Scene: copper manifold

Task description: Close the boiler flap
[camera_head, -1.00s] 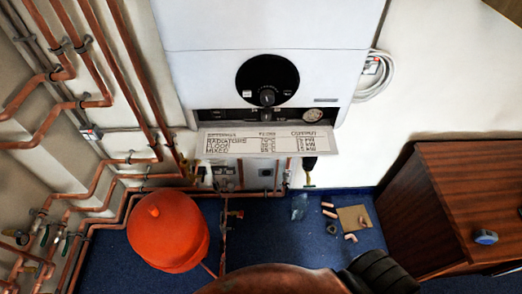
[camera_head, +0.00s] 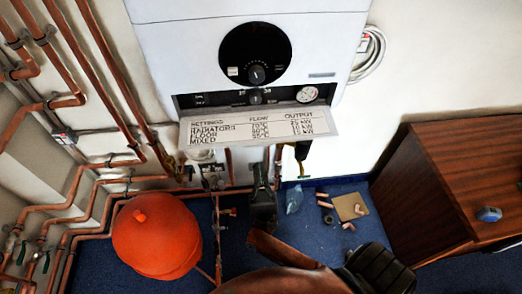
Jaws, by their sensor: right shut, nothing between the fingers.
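The white boiler (camera_head: 170,60) hangs on the wall with a round black dial at its front. Its boiler flap (camera_head: 240,131) is open, folded down and outward below the control strip, with its printed settings table facing up. The uncovered strip shows a small knob (camera_head: 255,97) and a round gauge (camera_head: 307,94). My right gripper (camera_head: 262,170) points up from below, just under the flap's front edge in the picture. It is shut and empty, and a small gap shows between its tips and the flap. My left gripper is out of view.
Copper pipes (camera_head: 95,95) run down the left wall. A red round vessel (camera_head: 155,240) stands on the blue floor at lower left. A wooden cabinet (camera_head: 440,190) is at right. Small fittings and a card (camera_head: 350,207) lie on the floor. Pipes and valves hang under the boiler.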

